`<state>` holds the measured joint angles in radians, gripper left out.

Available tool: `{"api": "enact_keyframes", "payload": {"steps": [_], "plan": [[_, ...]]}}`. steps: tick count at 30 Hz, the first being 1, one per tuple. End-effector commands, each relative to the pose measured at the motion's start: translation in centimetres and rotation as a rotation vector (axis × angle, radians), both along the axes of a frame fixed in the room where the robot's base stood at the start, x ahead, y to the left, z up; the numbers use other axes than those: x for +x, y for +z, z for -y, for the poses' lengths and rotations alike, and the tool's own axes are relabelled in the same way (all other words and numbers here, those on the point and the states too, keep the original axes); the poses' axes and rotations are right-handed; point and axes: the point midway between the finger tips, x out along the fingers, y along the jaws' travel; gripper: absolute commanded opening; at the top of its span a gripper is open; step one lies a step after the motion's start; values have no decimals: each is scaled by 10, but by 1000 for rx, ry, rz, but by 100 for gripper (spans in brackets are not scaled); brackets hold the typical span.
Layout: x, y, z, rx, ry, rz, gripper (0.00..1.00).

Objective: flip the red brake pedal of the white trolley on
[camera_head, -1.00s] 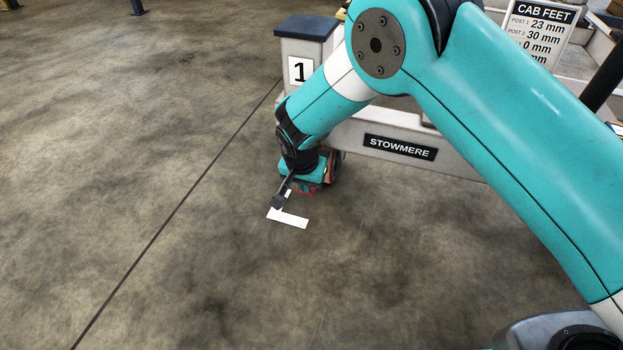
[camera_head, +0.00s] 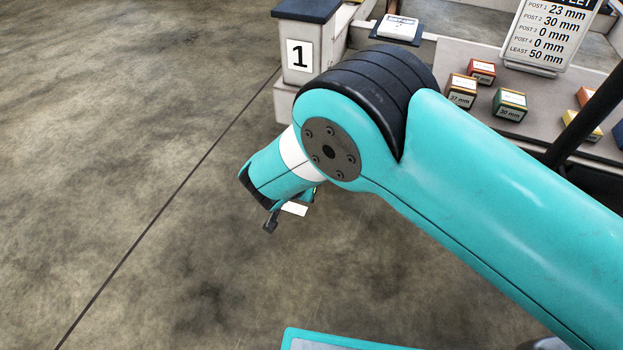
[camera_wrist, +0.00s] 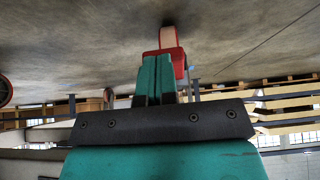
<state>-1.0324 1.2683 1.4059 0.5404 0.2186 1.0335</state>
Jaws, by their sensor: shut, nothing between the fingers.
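The red brake pedal (camera_wrist: 179,62), with a pale face, shows in the wrist view just beyond my fingertips. My gripper (camera_wrist: 158,62) has its two teal fingers shut together with nothing between them. The fingers overlap the pedal in the picture; I cannot tell whether they touch it. I cannot tell the pedal's exact setting.
Open concrete floor lies to the left and in front. A wheel (camera_wrist: 5,90) shows at the left in the wrist view.

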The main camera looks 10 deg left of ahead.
Motion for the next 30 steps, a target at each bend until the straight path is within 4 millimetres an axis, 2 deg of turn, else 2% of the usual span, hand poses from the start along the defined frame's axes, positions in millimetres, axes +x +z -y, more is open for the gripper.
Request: {"api": "enact_keyframes", "payload": {"steps": [9, 24, 30], "plan": [[-1, -9, 0, 0, 0, -2, 0], [-1, -11, 0, 0, -1, -3, 0], [-3, 2, 0, 1, 0, -3, 0]]}}
